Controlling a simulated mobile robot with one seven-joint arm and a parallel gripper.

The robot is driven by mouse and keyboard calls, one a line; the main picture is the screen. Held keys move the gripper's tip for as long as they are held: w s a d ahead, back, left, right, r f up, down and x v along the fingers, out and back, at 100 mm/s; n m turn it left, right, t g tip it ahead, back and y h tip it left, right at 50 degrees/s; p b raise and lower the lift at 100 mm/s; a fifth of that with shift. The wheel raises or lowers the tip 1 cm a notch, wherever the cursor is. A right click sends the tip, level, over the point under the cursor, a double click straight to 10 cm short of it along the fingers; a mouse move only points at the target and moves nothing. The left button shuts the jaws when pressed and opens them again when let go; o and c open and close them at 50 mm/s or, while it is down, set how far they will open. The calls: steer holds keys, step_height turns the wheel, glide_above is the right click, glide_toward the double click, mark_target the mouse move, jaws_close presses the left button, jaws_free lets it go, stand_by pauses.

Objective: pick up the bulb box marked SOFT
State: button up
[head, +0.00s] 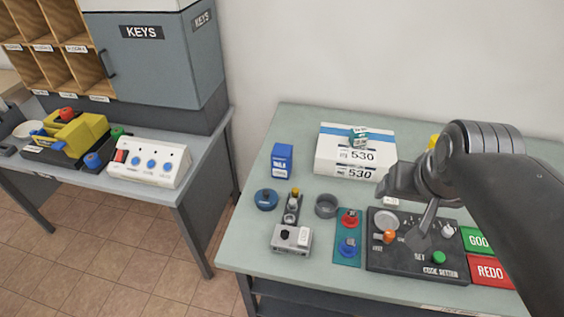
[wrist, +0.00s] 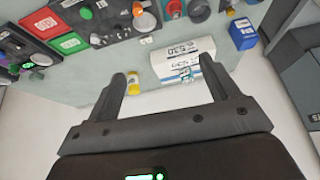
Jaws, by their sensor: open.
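A small green-and-white box (head: 358,136) sits on top of a large white carton marked 530 (head: 340,167); it also shows in the wrist view (wrist: 187,74). A blue box (head: 281,160) with white lettering stands on the table left of the carton; it is at the upper right in the wrist view (wrist: 243,34). The lettering on both boxes is too small to read, so I cannot tell which says SOFT. My gripper (head: 390,188) is open and empty above the table, right of the carton. In the wrist view its fingers (wrist: 163,72) are spread apart.
A round grey cup (head: 326,206) and a blue disc (head: 266,199) are near the blue box. A second table (head: 200,160) stands left across a gap.

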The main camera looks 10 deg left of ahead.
steer(key=w+a, duration=0.6)
steer(key=w, duration=0.5)
steer(key=g, duration=0.1)
glide_above(281, 152)
steer(key=s, duration=0.2)
step_height(281, 152, down, 17)
steer(key=x, duration=0.5)
steer(key=shift+s+x, duration=0.15)
steer(key=shift+x, duration=1.2)
steer(key=shift+s+x, duration=0.15)
steer(key=shift+x, duration=1.15)
steer(key=shift+d+f, duration=0.1)
steer(key=shift+c, duration=0.3)
steer(key=c, duration=1)
